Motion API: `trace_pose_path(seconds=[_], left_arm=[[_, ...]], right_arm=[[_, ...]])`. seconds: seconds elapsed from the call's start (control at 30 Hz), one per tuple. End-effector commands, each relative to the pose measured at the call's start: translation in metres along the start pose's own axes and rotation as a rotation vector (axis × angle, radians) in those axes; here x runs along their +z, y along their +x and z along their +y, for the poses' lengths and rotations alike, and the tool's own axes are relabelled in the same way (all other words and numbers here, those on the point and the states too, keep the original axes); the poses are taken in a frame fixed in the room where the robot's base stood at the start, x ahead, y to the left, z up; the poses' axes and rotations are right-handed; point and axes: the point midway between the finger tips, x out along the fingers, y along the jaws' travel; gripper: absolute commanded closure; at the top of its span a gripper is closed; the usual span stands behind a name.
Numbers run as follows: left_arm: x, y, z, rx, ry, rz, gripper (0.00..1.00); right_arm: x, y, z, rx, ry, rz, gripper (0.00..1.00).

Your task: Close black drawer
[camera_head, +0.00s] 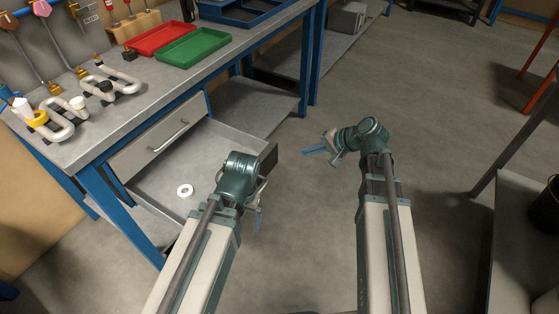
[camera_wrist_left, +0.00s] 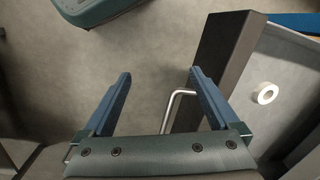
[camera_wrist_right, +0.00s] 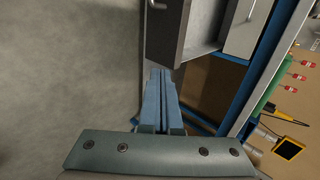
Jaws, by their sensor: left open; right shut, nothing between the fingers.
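The black drawer is pulled out from the workbench, its dark front (camera_head: 268,158) partly behind my left arm in the head view. In the left wrist view its dark front (camera_wrist_left: 222,65) and a bent metal handle (camera_wrist_left: 176,100) show. My left gripper (camera_head: 258,218) is open and empty in front of the drawer. In the left wrist view the handle appears between its fingers (camera_wrist_left: 160,72), closer to the right finger; contact cannot be told. My right gripper (camera_head: 316,150) is shut and empty, off to the right of the drawer front; its fingers (camera_wrist_right: 161,71) are together in the right wrist view.
A white ring (camera_head: 185,190) lies inside the open drawer. A grey drawer (camera_head: 158,138) above it is shut. The workbench (camera_head: 140,105) carries pipe coils, a red tray (camera_head: 160,38) and a green tray (camera_head: 193,47). Open floor (camera_head: 440,90) lies to the right.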

Motion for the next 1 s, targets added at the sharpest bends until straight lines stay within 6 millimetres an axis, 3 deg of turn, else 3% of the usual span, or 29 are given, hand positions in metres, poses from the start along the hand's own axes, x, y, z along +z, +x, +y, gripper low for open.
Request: trace_pose_path(seconds=[0.13,0.27,0.7,1.0], left_arm=[[0.0,0.002,0.0,0.0,0.0,0.0,0.06],[-0.001,0.015,0.001,0.0,0.0,0.0,0.06],[-0.004,0.073,0.007,-0.001,0.0,0.0,0.06],[-0.004,0.067,0.006,-0.001,0.0,0.0,0.06]], right_arm=[[0.0,0.003,0.0,0.0,0.0,0.0,1.0],[-0.001,0.019,0.003,0.0,-0.001,0.0,1.0],[0.0,0.105,0.004,0.002,-0.003,-0.002,1.0],[0.0,0.126,-0.025,0.001,-0.001,-0.001,1.0]])
